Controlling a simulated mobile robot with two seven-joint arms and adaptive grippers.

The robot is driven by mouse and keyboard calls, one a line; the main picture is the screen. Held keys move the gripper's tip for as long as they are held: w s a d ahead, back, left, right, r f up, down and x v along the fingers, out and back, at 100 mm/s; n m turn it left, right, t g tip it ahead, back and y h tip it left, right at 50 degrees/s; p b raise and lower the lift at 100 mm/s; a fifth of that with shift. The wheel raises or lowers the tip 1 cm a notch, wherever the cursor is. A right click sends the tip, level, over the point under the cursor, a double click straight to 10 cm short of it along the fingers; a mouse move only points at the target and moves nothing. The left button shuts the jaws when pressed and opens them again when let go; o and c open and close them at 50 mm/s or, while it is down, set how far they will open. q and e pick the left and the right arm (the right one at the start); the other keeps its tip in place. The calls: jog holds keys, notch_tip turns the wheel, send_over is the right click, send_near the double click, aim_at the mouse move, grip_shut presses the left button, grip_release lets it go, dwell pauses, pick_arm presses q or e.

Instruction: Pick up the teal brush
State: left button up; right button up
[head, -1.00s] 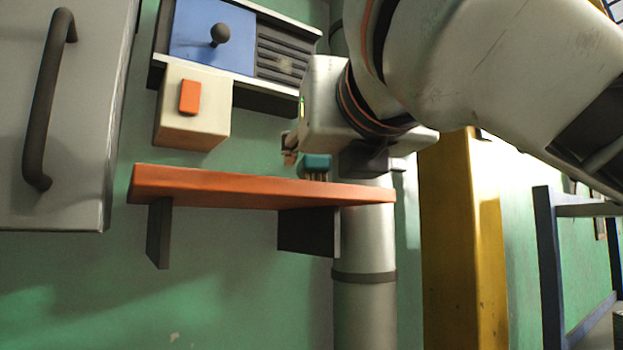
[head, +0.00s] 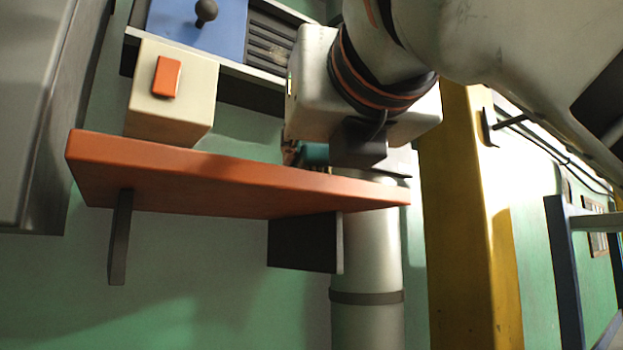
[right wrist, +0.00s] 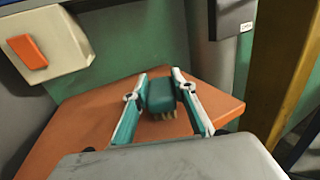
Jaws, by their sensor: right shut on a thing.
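The teal brush (right wrist: 161,94) has a teal block body with pale bristles pointing down. It sits between the two fingers of my right gripper (right wrist: 160,82) in the right wrist view, and the gripper is shut on it. In the head view the brush (head: 315,153) shows just above the orange shelf (head: 230,184), partly hidden by my gripper and the shelf's front edge. Whether the bristles still touch the shelf I cannot tell. My left gripper is in neither view.
A cream box with an orange switch (head: 166,77) is on the wall left of the gripper. Above it is a blue panel with a black knob (head: 206,12). A grey pipe (head: 366,255) runs beside the shelf, and a yellow column (head: 465,220) stands right. The shelf top looks otherwise clear.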

jog(key=shift+w, duration=0.1)
jog(key=shift+c, duration=1.2)
